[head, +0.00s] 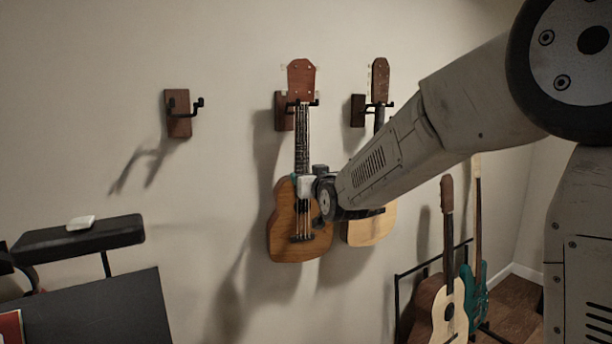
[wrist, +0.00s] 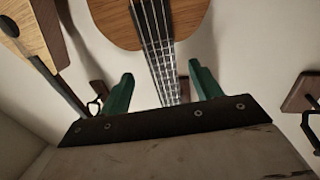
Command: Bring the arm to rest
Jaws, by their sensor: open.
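My arm reaches in from the right in the head view, and its end hides part of a brown ukulele (head: 285,235) hanging on the wall. In the wrist view my gripper (wrist: 160,88) is open. Its two green fingers stand apart, one on each side of the ukulele's neck (wrist: 160,50) as seen from the camera. Whether they touch the neck I cannot tell. The ukulele's headstock (head: 301,78) sits at the middle wall hook, and its body hangs below, upright.
A pale guitar (head: 372,232) hangs just right, partly behind my arm. An empty wall hook (head: 179,113) is at the left. Guitars stand in a floor rack (head: 405,285) at the lower right. A padded black rest (head: 115,233) with a white object (head: 80,223) is at the lower left.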

